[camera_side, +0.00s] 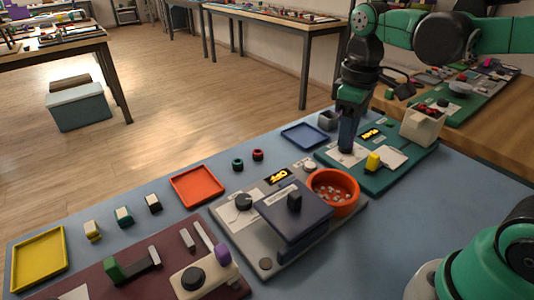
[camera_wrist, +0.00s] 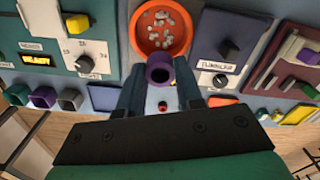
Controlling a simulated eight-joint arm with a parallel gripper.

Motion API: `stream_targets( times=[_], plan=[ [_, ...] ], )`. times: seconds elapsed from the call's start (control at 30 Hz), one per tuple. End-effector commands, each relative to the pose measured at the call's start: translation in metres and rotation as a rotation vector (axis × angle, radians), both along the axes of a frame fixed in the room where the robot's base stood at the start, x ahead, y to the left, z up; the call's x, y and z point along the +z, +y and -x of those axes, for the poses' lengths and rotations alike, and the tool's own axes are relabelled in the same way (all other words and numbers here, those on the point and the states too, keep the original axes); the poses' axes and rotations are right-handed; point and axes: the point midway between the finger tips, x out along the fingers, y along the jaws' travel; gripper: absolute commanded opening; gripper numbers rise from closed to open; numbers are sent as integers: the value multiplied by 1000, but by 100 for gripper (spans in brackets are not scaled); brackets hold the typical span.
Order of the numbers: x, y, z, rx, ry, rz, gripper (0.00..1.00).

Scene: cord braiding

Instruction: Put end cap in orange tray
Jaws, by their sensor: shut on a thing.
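My gripper (camera_wrist: 159,88) is shut on a purple, hollow, round end cap (camera_wrist: 160,67), held between the fingertips in the wrist view. In the side view my gripper (camera_side: 347,150) is over the teal board at the back right, and the cap cannot be made out there. The orange tray (camera_side: 197,185) is square, shallow and empty, on the blue table left of the grey board. It shows partly in the wrist view (camera_wrist: 222,100), right of my gripper and partly hidden by it.
An orange bowl (camera_side: 350,207) of small pale pieces stands between my gripper and the grey board (camera_side: 232,222). A blue tray (camera_side: 304,136) and a grey tube (camera_side: 327,120) are nearby. Teal (camera_side: 237,163) and red (camera_side: 258,155) rings lie between the blue and orange trays.

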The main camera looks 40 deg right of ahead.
Motion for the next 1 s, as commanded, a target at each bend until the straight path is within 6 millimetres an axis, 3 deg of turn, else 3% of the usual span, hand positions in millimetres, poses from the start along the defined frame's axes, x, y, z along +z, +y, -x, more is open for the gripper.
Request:
stream_targets(
  times=[0.2, 0.4, 1.0],
  plan=[
    [-46, 0, 0, 0, -1, 0, 0],
    [-78, 0, 0, 0, -1, 0, 0],
    [-126, 0, 0, 0, -1, 0, 0]
  ],
)
